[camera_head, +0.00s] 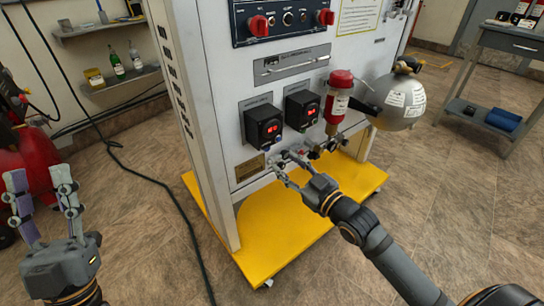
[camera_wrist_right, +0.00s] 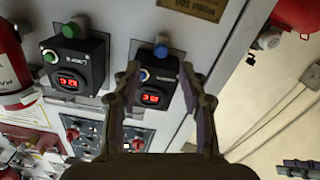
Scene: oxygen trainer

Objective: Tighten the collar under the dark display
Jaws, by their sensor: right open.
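Two black display boxes, left (camera_head: 264,125) and right (camera_head: 301,109), are on the white cabinet front. Both show lit red digits; neither looks dark. The wrist view is turned over: the left box (camera_wrist_right: 150,97) is on the right there, with a blue collar (camera_wrist_right: 161,50) under it. The right box (camera_wrist_right: 76,66) has a green collar (camera_wrist_right: 70,30) under it. My right gripper (camera_head: 284,162) is open below the left box. In the wrist view its fingertips (camera_wrist_right: 160,75) frame that box, with the blue collar beyond them; contact is unclear. My left gripper (camera_head: 39,185) is open and empty, away from the cabinet.
A red-capped cylinder (camera_head: 338,100) and a grey tank (camera_head: 398,100) stick out right of the boxes. The cabinet stands on a yellow base (camera_head: 275,232). A black cable (camera_head: 150,180) crosses the floor. A grey cart (camera_head: 500,70) stands at right.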

